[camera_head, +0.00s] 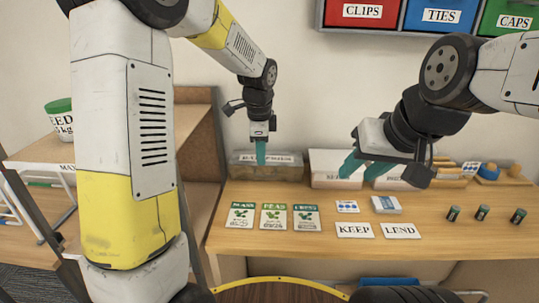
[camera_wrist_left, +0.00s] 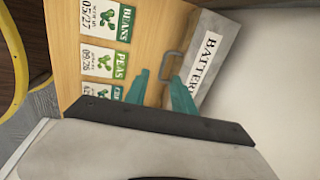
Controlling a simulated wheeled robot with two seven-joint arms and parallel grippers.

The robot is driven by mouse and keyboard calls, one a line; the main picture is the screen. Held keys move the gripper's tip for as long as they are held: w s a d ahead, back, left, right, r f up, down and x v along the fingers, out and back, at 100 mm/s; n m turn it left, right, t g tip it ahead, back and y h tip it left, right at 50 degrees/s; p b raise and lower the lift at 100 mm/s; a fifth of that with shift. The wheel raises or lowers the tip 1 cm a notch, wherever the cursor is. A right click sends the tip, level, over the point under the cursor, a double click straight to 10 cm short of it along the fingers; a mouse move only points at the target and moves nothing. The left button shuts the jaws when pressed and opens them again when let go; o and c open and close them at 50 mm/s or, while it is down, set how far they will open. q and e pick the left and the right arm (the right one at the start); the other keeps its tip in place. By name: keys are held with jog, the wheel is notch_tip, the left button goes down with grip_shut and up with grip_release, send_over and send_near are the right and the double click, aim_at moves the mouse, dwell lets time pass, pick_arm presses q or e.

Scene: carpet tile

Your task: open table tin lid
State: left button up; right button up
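The tin (camera_head: 240,168) is a grey box with a white label, at the back left of the table. In the left wrist view the tin (camera_wrist_left: 207,72) shows a label starting "BATTER", and a grey loop handle (camera_wrist_left: 172,66) stands on its near side. My left gripper (camera_head: 260,152) points down at the tin. In the left wrist view its teal fingers (camera_wrist_left: 160,93) are apart, with the handle just beyond and between their tips; I cannot tell whether they touch it. My right gripper (camera_head: 365,168) is open and empty in front of the white boxes to the right.
White labelled boxes (camera_head: 325,178) stand right of the tin. Seed packets (camera_head: 273,216), KEEP (camera_head: 355,230) and LEND (camera_head: 401,231) cards, and several batteries (camera_head: 482,213) lie on the wooden table (camera_head: 330,246). Coloured bins (camera_head: 440,15) hang above. A wooden partition (camera_head: 205,140) stands close left.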

pick_arm(q)
jog(key=x, duration=0.8)
jog(key=shift+w+d+f, duration=0.15)
jog(key=shift+w+f, duration=0.05)
jog(key=shift+w, duration=0.15)
jog(key=shift+c, duration=0.4)
grip_shut()
dwell(0.7)
